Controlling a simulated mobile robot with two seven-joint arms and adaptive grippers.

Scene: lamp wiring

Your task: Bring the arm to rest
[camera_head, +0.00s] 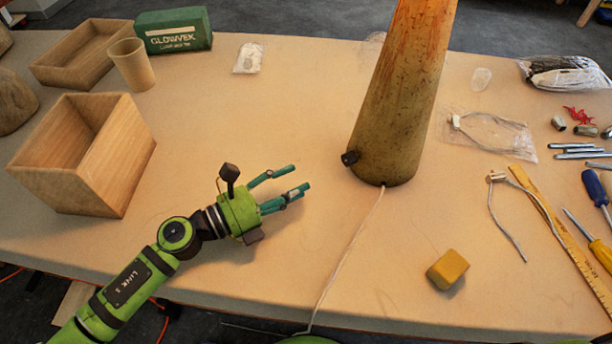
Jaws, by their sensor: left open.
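My left arm comes in from the lower left, green and black, and reaches over the front of the table (300,120). My left gripper (294,181) has teal fingers that stand apart, pointing right, with nothing between them. It is left of the tall mottled lamp column (400,100) and apart from it. The column stands upright, with a small black part low on its left side. A white cord (345,255) runs from its base over the front table edge. My right gripper is not in view.
An open wooden box (105,165) stands left of my gripper, with a wooden tray (75,65), a cup (132,65) and a green box (174,30) behind. A yellow block (447,269) lies front right. A ruler (560,235), screwdrivers (597,190) and bagged parts (490,130) fill the right side.

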